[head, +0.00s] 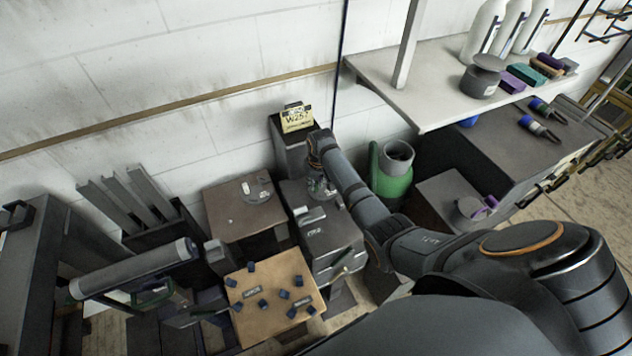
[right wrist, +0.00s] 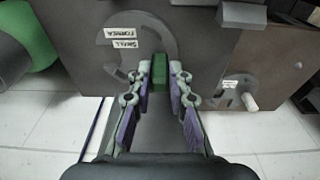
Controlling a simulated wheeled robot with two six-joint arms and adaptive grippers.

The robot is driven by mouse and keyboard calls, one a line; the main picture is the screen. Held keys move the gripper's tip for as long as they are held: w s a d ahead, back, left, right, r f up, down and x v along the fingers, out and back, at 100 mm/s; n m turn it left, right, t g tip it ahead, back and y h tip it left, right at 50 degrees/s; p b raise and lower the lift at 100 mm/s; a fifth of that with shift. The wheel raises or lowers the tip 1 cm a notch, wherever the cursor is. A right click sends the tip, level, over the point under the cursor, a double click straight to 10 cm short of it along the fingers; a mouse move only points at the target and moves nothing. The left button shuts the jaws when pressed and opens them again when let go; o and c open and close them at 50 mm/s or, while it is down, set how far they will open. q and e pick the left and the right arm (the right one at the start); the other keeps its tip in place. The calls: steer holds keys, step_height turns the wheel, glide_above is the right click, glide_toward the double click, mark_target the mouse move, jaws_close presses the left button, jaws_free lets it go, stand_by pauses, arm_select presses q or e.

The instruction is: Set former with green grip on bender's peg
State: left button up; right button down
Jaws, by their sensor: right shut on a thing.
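My right gripper (right wrist: 160,75) has its purple-padded fingers shut on the green grip (right wrist: 160,68) of the grey round former. The former (right wrist: 138,58) lies flat over the dark cabinet top, and a label reading "SMALL FORMER" shows beside the grip. I cannot tell whether it still touches the surface. In the head view my right gripper (head: 322,183) is over this cabinet, with much of the former hidden. A pale upright peg (right wrist: 249,103) stands bare on a neighbouring brown unit, beside a small label. The unit's top (head: 228,207) shows left of the cabinet. My left gripper is not recognisable.
The grey cabinet (head: 338,245) has handles at its front. A tan board (head: 255,307) with several small blue pieces lies nearer. A green canister (head: 391,183) stands right of the cabinet. A post with a yellow sign (head: 297,118) is behind. A gap separates cabinet and brown unit.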

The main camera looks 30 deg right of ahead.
steer(key=shift+w+f, duration=0.1)
steer(key=shift+f, duration=0.05)
stand_by(0.4)
steer(key=c, duration=1.2)
jaws_free()
steer(key=shift+o, duration=0.2)
step_height(320, 180, up, 12)
steer(key=s, duration=0.2)
